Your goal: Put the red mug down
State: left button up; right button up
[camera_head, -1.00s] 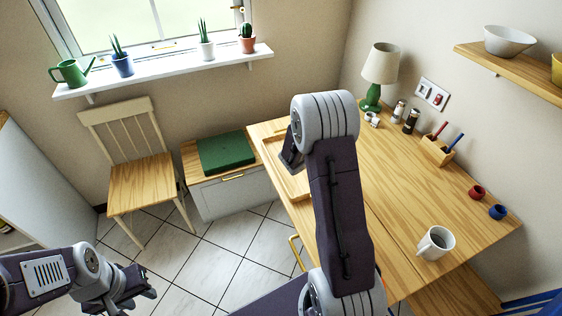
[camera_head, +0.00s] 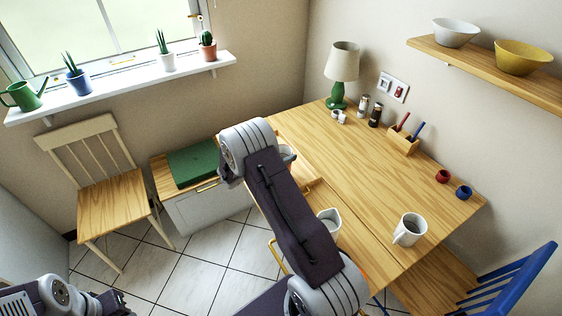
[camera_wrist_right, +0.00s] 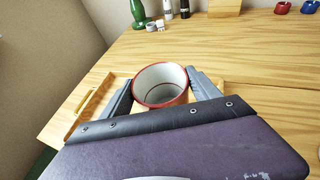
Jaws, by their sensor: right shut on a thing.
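The red mug (camera_wrist_right: 148,92) shows in the right wrist view as a cup with a red rim and pale inside, its opening facing the camera. My right gripper (camera_wrist_right: 163,88) has its two grey fingers on either side of it and is shut on it. In the head view only a small part of the mug (camera_head: 288,153) shows past my right arm, and the right fingers are hidden. Whether its base touches anything is unclear. My left gripper (camera_head: 116,302) is at the bottom left, partly cut off, its jaw opening unclear.
A white jug (camera_head: 329,218) and a white mug (camera_head: 408,229) stand on the wooden table (camera_head: 370,170). A lamp (camera_head: 341,70), shakers and a pen holder (camera_head: 403,143) stand behind. The table's middle is clear.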

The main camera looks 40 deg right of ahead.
notch_tip(320, 180, down, 4)
jog(key=shift+r, duration=0.2)
jog(key=shift+f, duration=0.25)
jog(key=shift+f+b, duration=0.15)
jog(key=shift+b, duration=0.2)
jog(key=o, duration=1.7)
jog(key=shift+c, duration=0.2)
